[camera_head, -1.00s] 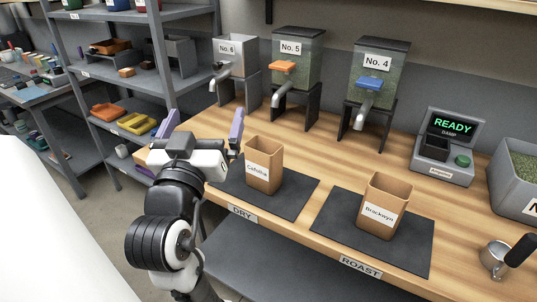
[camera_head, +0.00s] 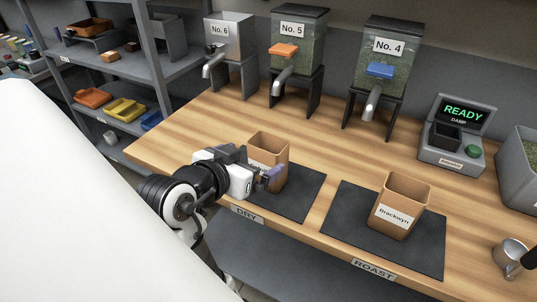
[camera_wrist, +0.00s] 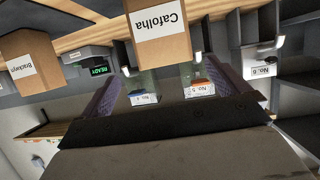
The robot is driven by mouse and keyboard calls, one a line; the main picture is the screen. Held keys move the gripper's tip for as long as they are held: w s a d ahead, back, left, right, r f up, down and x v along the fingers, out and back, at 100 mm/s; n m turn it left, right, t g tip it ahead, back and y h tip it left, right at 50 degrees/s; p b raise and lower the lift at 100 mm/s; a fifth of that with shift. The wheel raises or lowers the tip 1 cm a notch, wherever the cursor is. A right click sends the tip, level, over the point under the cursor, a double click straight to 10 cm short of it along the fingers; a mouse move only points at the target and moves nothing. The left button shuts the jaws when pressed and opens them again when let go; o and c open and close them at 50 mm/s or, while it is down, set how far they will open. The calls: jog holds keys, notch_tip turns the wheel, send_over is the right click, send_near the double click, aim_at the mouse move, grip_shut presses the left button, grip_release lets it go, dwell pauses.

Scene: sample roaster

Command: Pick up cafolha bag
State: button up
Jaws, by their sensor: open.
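The cafolha bag (camera_head: 280,157) is a brown, open-topped paper bag with a white label. It stands upright on the dark DRY mat (camera_head: 302,196), its lower front partly hidden by my gripper in the head view. My gripper (camera_head: 266,178) is low in front of the bag, pointing at it, with its purple fingers open. In the wrist view, which is upside down, the cafolha bag (camera_wrist: 160,35) is ahead, between the lines of the two spread fingers (camera_wrist: 165,82). I cannot tell whether the fingertips reach past its front face.
The Brackwyn bag (camera_head: 401,207) stands on the ROAST mat (camera_head: 350,232) to the right. Dispensers No. 6 (camera_head: 231,50), No. 5 (camera_head: 298,55) and No. 4 (camera_head: 385,65) stand behind. A READY meter (camera_head: 455,135) and a metal scoop (camera_head: 508,254) are at right.

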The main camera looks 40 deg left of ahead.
aim_at(268, 146)
jog(key=x, duration=0.3)
jog(key=p+x, duration=0.1)
jog(key=x, duration=0.5)
jog(key=shift+a+r, duration=0.25)
jog(key=shift+a, duration=0.05)
jog(key=shift+c, duration=0.4)
jog(key=c, duration=1)
jog(key=shift+r, duration=0.15)
